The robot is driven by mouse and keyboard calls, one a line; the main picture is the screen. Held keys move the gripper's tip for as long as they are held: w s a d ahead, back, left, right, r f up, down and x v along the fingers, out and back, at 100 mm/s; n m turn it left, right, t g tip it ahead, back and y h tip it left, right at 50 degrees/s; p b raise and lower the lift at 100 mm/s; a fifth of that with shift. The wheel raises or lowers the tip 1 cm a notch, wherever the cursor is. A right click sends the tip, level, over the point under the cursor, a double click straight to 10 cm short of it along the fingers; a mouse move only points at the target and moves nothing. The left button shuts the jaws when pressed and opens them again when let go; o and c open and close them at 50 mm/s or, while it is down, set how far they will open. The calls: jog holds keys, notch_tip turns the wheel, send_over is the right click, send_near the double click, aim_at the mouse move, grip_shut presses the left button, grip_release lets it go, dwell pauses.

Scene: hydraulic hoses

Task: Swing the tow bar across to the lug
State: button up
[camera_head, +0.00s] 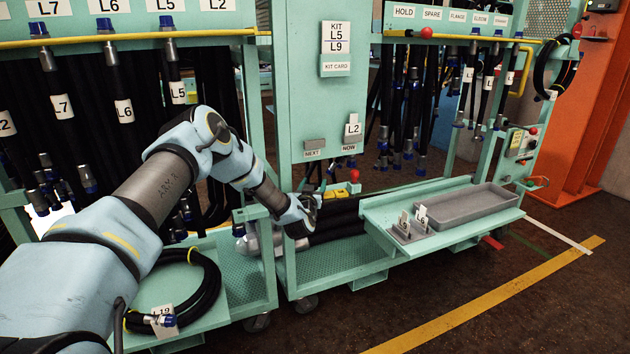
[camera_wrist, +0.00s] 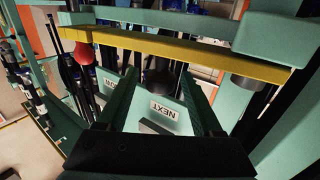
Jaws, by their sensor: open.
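A yellow bar, which looks like the tow bar (camera_wrist: 185,52), crosses the wrist view with a red knob at its left end and a grey cylinder near its right end. In the head view the tow bar (camera_head: 340,193) shows low between the carts, its red knob at its right. My gripper (camera_head: 308,207) is just left of it, and its fingertips are hard to make out there. In the wrist view my gripper (camera_wrist: 157,82) is open, its two dark green fingers pointing toward the bar with nothing held. I cannot tell whether they touch it. I cannot pick out the lug.
A grey tray (camera_head: 490,203) sits on the right cart's shelf, beside small tag holders (camera_head: 412,228). Thick black hoses (camera_head: 335,222) lie on the low deck behind my gripper. A coiled hose (camera_head: 205,295) lies on the left cart. Open floor (camera_head: 480,285) is at the front right.

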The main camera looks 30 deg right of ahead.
jog(key=shift+x, duration=1.35)
grip_shut()
dwell(0.5)
